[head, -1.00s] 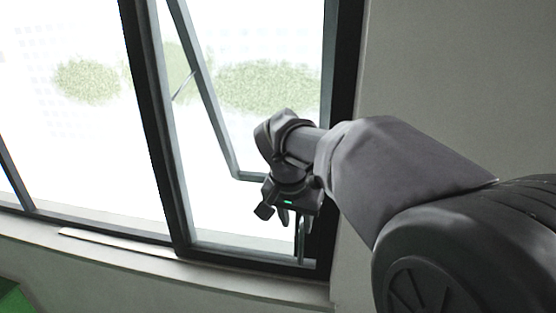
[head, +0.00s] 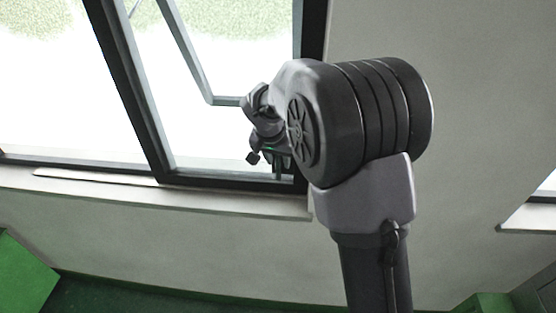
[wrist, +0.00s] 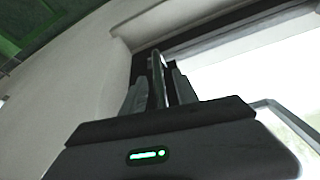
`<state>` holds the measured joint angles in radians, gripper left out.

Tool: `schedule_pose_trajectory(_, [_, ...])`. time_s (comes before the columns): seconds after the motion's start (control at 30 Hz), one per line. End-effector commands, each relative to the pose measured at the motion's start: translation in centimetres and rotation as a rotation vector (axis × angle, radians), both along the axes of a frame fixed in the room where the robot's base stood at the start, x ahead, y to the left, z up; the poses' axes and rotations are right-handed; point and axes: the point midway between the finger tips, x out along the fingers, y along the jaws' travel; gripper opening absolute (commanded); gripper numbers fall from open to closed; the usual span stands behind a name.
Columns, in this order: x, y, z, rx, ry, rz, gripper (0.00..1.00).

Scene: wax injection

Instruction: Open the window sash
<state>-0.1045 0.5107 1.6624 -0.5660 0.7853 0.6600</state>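The window sash (head: 186,50) is a pale thin frame, tilted out from the dark window frame (head: 124,80); its lower edge stands apart from the frame's bottom. In the wrist view, part of it probably shows at the right (wrist: 290,122). A slim upright handle (wrist: 158,76) stands at the window frame's lower right corner. My gripper (head: 272,166) is down at that corner, partly hidden by my arm. In the wrist view, its two fingers (wrist: 160,88) are apart, one on each side of the handle. I cannot tell whether either touches it.
A pale sill (head: 225,203) runs below the window. Plain wall (head: 465,110) lies to the right, with another sill (head: 528,218) at the far right. A green object (head: 22,275) is at the lower left.

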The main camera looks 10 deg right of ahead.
Motion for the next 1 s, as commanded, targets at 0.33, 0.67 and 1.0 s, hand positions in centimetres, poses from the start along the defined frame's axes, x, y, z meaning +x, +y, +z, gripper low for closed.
schedule_pose_trajectory(0.33, [0.05, -0.03, -0.07, 0.000, 0.000, 0.000, 0.18])
schedule_pose_trajectory(0.67, [0.05, -0.03, -0.05, 0.000, 0.000, 0.000, 0.00])
schedule_pose_trajectory(1.0, [0.05, -0.02, -0.04, 0.001, -0.001, -0.001, 0.00])
